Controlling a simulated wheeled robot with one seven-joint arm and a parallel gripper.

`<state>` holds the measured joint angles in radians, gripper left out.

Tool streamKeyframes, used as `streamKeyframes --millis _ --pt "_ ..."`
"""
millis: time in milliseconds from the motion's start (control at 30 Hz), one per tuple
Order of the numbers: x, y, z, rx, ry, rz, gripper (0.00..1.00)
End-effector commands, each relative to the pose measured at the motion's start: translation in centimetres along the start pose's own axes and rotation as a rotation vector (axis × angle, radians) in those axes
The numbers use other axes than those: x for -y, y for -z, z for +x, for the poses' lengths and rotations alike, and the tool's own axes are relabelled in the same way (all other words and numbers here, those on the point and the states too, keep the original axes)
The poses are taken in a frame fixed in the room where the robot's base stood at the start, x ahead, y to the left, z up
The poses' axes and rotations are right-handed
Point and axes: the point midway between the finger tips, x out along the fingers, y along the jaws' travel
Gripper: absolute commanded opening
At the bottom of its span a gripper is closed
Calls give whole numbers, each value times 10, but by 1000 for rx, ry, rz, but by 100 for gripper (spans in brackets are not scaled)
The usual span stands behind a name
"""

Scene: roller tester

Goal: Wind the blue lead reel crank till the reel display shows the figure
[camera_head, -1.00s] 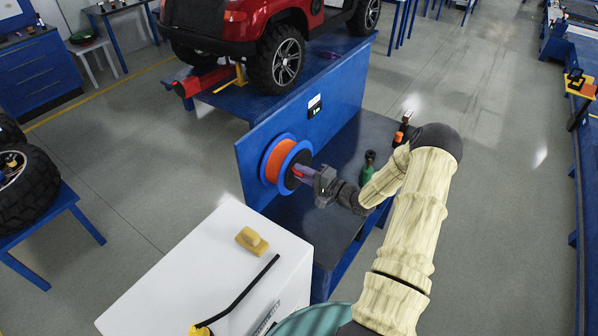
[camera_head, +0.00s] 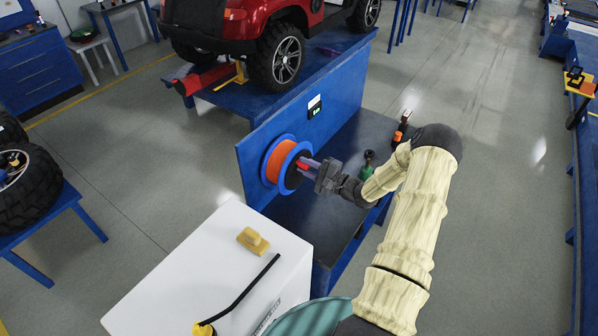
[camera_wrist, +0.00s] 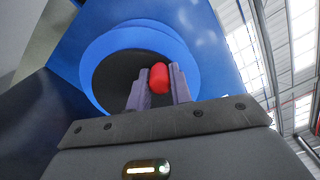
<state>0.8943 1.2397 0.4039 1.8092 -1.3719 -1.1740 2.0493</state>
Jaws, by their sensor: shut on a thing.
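The blue lead reel (camera_head: 283,164) stands upright on the blue panel, with orange lead wound between its blue flanges. In the wrist view the reel (camera_wrist: 185,45) shows as a blue ring around a dark hub. My gripper (camera_head: 304,168) is at the front of the reel. Its fingers are shut on the red crank knob (camera_wrist: 159,77), which shows between the two fingertips in the wrist view. The crank arm behind the knob is hidden. The reel display (camera_head: 315,110) is a small dark panel with a lit figure, too small to read, under a white label.
A red car (camera_head: 245,30) stands on the blue bench behind the panel. A green bottle (camera_head: 368,164) and an orange-black tool (camera_head: 401,130) are on the dark shelf right of my gripper. A white cabinet (camera_head: 190,270) holds a yellow block (camera_head: 253,241) and a black-handled tool.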

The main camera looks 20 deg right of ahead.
Motion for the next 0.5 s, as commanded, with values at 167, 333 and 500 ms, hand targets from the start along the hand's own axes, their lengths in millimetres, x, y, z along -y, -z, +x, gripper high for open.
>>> streamKeyframes --millis 167,333,500 --pt "6 5 0 0 2 99 0" --pt "10 12 0 0 2 244 0" --pt "13 17 0 0 1 338 0"
